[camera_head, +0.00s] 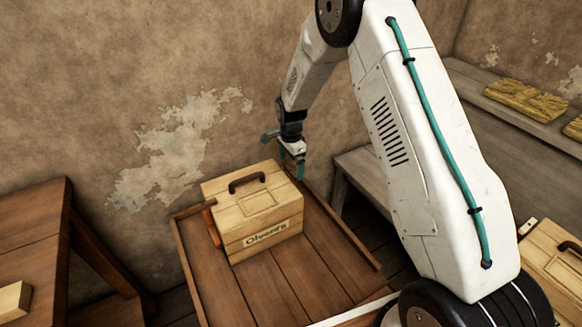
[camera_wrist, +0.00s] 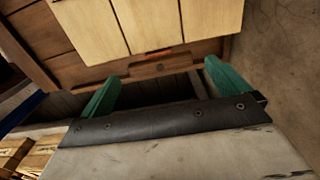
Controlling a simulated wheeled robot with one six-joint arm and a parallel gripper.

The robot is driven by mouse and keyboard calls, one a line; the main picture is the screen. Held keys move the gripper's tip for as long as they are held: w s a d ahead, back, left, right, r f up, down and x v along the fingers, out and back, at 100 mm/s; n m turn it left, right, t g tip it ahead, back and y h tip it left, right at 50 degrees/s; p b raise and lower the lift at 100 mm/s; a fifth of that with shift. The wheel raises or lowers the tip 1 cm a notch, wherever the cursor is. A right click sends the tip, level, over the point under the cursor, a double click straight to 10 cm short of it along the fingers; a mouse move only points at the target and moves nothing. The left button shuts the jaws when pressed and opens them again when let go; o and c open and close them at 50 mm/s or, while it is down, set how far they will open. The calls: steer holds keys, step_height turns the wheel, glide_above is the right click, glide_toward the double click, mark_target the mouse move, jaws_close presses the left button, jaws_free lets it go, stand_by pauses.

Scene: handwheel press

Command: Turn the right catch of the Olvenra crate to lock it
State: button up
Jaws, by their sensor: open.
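The Olvenra crate (camera_head: 240,242), a pale wooden box with a dark top handle and a name label, stands on a brown wooden tray-like top. An orange-red catch (camera_head: 212,228) shows upright on its left side. The crate's right side is hidden in the head view. My gripper (camera_head: 296,166) is at the crate's far right corner, pointing down. In the wrist view, the open green fingers (camera_wrist: 161,73) face the crate's pale boards (camera_wrist: 150,25). A thin orange-red strip (camera_wrist: 158,54), apparently the right catch, shows at the boards' edge, ahead of the gap between the fingers. Nothing is held.
The tray-like top (camera_head: 325,262) has raised side rims and bare planks in front of the crate. A wall (camera_head: 100,90) stands behind. A brown table (camera_head: 30,225) is at left. A grey bench (camera_head: 360,175) and another pale box (camera_head: 552,262) are at right.

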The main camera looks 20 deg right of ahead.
mark_target(291, 172)
steer(key=shift+f, duration=1.05)
steer(key=c, duration=0.9)
steer(key=shift+c, duration=0.2)
steer(key=shift+n, duration=0.4)
steer(key=n, duration=1.3)
steer(key=shift+n, duration=2)
